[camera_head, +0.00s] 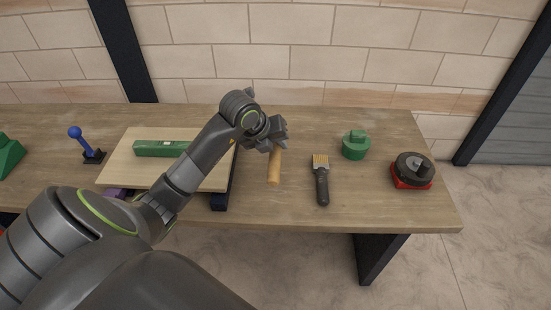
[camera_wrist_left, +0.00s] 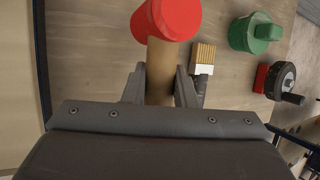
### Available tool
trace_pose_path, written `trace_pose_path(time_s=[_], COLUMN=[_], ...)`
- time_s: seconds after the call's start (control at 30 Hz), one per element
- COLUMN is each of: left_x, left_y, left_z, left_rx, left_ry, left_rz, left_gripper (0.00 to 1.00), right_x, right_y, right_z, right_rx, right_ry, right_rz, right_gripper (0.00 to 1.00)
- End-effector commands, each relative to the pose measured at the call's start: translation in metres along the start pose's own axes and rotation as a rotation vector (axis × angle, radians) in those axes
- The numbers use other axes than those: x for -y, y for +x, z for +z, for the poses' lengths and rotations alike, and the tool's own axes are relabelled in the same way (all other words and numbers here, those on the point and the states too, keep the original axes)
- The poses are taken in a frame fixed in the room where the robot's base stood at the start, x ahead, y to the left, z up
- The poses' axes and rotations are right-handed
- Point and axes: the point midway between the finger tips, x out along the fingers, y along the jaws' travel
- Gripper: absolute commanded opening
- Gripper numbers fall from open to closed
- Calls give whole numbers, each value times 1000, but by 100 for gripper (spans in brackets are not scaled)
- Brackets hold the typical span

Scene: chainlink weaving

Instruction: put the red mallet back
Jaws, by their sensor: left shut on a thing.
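The mallet shows a red head (camera_wrist_left: 170,14) and a wooden handle (camera_wrist_left: 160,72) in the left wrist view. My left gripper (camera_wrist_left: 160,88) is shut on the handle, with the head beyond the fingertips. In the head view my left gripper (camera_head: 273,140) is above the table, and the handle (camera_head: 274,168) hangs out below it. The red head is hidden there behind the gripper. I cannot tell whether the mallet touches the table. My right gripper is in neither view.
A brush (camera_head: 321,180) lies right of the mallet, with a green knobbed piece (camera_head: 355,146) and a black disc on a red base (camera_head: 413,170) farther right. A pale board (camera_head: 118,173) bearing a green bar (camera_head: 150,148) is left, beside a blue-balled lever (camera_head: 76,133). The front-right tabletop is clear.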

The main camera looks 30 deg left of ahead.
Motion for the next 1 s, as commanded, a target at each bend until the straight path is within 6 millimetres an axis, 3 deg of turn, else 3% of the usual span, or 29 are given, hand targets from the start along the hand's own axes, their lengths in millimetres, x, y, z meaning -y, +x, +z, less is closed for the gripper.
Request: trace_pose_path(time_s=[0.43, 0.7, 0.73, 0.87, 1.0], left_x=[-20, -23, -24, -24, -23], left_y=[46, 52, 53, 53, 52], left_z=[-19, -22, -22, -22, -22], left_rx=[0, 2, -1, -1, 0], left_ry=[-1, 1, 0, 0, 0], left_rz=[-2, -2, 0, 0, -1], left_gripper=[0, 0, 28, 45, 47], right_x=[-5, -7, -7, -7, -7], right_y=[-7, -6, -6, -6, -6], right_z=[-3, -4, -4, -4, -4], right_rx=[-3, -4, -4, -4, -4], right_ry=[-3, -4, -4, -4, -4], right_rz=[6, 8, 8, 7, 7], right_gripper=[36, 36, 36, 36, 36])
